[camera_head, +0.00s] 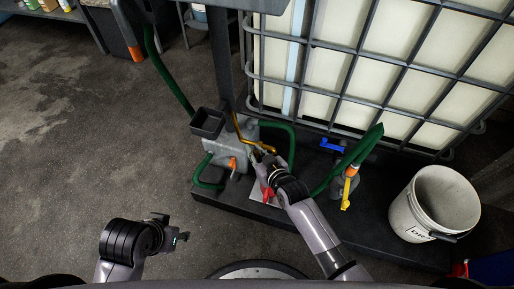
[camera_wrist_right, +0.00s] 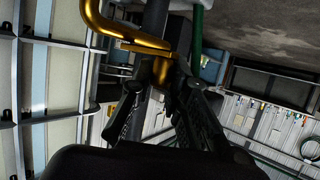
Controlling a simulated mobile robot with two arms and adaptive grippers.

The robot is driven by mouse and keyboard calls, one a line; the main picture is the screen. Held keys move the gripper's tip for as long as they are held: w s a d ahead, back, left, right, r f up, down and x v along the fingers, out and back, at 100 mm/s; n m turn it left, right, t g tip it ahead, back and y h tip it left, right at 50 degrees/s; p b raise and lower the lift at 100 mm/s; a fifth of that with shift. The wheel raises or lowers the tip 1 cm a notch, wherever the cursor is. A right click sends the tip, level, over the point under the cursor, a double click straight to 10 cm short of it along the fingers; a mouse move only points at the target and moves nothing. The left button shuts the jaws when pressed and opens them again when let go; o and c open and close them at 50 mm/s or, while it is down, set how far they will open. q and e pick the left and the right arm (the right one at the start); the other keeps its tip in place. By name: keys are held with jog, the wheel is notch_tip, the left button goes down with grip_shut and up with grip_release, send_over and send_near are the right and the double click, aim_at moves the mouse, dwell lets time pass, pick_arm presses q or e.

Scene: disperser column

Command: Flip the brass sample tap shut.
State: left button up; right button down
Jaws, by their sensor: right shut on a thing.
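The brass sample tap (camera_head: 242,130) rises as a bent gold pipe beside the grey pump block. In the right wrist view its thick gold bend (camera_wrist_right: 95,18) fills the upper left, and a gold body sits at the fingertips. My right gripper (camera_head: 261,155) reaches up to the tap; in the wrist view its two dark fingers (camera_wrist_right: 161,85) are shut on the brass part. The tap's lever is hard to make out behind the fingers. My left gripper (camera_head: 176,229) is open and empty, above the floor, away from the tap.
A grey pump block (camera_head: 222,156) with green hoses and an orange lever stands close by. A red part (camera_head: 267,194) lies below my right gripper. A caged white tank (camera_head: 385,55) stands behind, with blue and yellow valve handles in front. A white bucket (camera_head: 404,217) stands right.

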jog(key=shift+w+r, duration=0.1)
jog(key=shift+w, duration=0.05)
jog(key=c, duration=1.5)
grip_release()
jog(key=shift+c, duration=0.2)
jog(key=shift+h, duration=0.3)
jog(key=v, duration=1.2)
